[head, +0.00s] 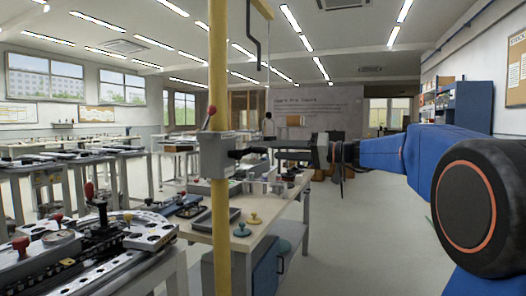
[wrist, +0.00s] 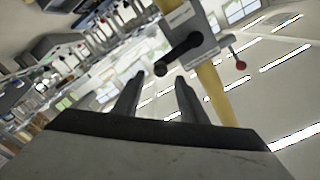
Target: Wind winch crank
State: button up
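The winch (head: 215,156) is a grey box on a yellow post (head: 219,230); it also shows at the top of the wrist view (wrist: 196,28). A lever with a red knob (head: 211,111) sticks up from it, and this knob shows at the right in the wrist view (wrist: 241,65). The black crank (wrist: 180,53) ends in a dark rounded grip. My gripper (wrist: 160,80) is open, its two fingers apart, with the crank's grip just past the tips and in line with the gap. In the head view my gripper (head: 272,149) reaches the crank from the right; contact is unclear.
A workbench (head: 231,229) with trays and small knobbed parts stands behind the post. A curved dark track with red-knobbed levers (head: 96,222) fills the lower left. A black hook (head: 253,35) hangs overhead. The floor (head: 360,220) right of the bench is clear.

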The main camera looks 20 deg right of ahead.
aim_at(267, 150)
jog(key=shift+x, duration=3.35)
grip_shut()
